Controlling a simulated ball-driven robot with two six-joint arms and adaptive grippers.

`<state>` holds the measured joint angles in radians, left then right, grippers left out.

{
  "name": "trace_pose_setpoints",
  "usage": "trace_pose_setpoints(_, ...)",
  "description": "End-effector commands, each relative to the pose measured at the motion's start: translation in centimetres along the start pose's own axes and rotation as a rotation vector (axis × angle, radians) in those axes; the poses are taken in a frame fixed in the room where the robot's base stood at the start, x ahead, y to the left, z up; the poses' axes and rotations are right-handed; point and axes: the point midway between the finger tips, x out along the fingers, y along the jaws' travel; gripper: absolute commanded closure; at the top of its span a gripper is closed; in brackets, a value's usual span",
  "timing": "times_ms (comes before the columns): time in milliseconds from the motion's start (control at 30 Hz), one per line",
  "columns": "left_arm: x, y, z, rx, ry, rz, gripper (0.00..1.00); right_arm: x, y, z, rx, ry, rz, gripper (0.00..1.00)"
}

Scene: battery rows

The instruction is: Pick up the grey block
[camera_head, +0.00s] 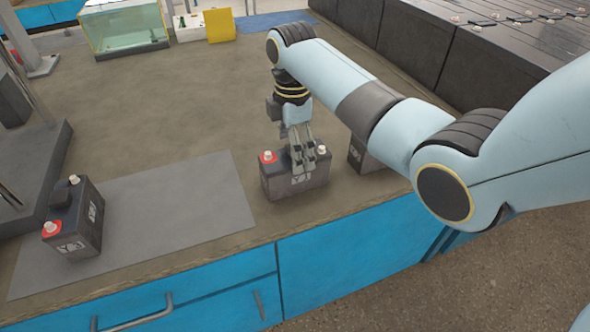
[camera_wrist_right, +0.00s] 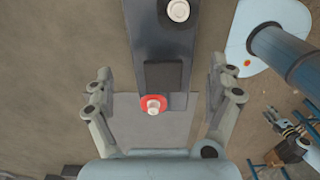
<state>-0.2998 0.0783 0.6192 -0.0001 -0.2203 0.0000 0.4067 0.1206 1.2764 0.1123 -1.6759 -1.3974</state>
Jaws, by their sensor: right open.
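A dark grey battery-like block (camera_head: 281,187) with a red-ringed terminal and a white one stands upright near the table's front edge. It also fills the upper middle of the right wrist view (camera_wrist_right: 160,45). My right gripper (camera_head: 298,168) points down over the middle of this block. In the right wrist view the open fingers (camera_wrist_right: 160,88) stand apart on either side of it, with gaps showing. A similar block (camera_head: 88,222) stands on a grey mat (camera_head: 190,195) at the left. Another dark block (camera_head: 362,160) is partly hidden behind my right arm. My left gripper is not in view.
A glass tank (camera_head: 125,30) and a yellow block (camera_head: 219,25) stand at the back. A dark raised platform (camera_head: 55,165) is at the left. Large dark cases (camera_head: 415,45) stand beyond the table's right side. The middle of the table is clear.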

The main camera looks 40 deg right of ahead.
Motion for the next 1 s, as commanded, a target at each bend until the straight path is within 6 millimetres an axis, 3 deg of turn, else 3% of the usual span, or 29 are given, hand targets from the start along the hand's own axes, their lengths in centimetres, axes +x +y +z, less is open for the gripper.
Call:
trace_pose_setpoints(400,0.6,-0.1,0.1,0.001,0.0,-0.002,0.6,5.2,-0.4,0.4,0.001,0.0,-0.001,0.11)
trace_pose_setpoints(667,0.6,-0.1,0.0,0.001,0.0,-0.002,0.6,5.4,-0.3,0.4,0.001,0.0,0.001,0.11)
trace_pose_setpoints(1000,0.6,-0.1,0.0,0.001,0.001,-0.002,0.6,5.4,-0.3,0.4,0.001,0.0,0.001,0.55)
